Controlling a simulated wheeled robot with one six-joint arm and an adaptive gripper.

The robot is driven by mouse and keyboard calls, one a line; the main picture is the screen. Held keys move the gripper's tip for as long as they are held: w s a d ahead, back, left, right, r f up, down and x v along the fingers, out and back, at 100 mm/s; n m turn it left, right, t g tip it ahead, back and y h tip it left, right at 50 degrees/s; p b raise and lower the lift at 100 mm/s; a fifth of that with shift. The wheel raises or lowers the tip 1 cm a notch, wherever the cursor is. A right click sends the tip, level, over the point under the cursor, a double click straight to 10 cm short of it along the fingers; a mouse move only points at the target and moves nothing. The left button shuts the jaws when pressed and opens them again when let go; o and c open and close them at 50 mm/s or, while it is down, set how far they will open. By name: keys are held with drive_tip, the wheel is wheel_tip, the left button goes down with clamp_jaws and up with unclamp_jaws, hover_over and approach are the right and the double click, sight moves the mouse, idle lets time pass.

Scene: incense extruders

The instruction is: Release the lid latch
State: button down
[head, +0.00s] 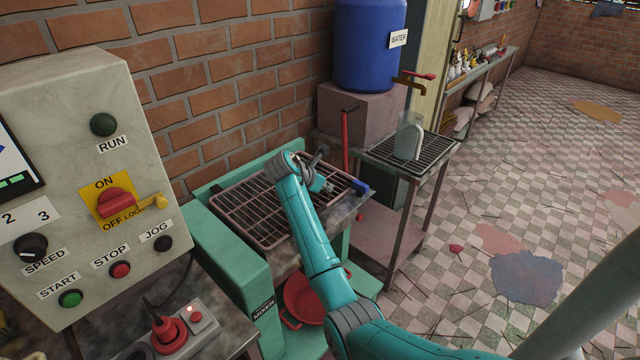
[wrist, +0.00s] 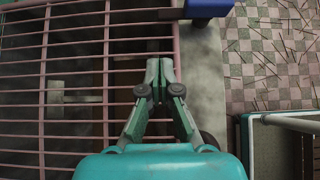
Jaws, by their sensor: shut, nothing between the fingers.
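The lid is a pinkish wire grille (head: 245,208) lying flat over the trough of the green mixer (head: 232,262). It also fills the left of the wrist view (wrist: 75,65). A blue block (head: 360,187), which looks like the latch, sits at the lid's far right edge; in the wrist view it shows at the top (wrist: 207,8). My gripper (head: 328,187) is over the lid's right part, short of the blue block. In the wrist view its fingers (wrist: 159,68) are together and empty, apart from the block. My arm hides part of the lid.
A control panel (head: 80,190) with knobs and buttons stands at the left. A metal stand (head: 425,155), a blue water barrel (head: 368,50) and a red basin (head: 303,297) are nearby. The floor at the right is mostly open.

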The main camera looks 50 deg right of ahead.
sight(337, 191)
drive_tip(key=x, duration=0.3)
drive_tip(key=shift+d+f, duration=0.1)
drive_tip(key=shift+d, duration=1.85)
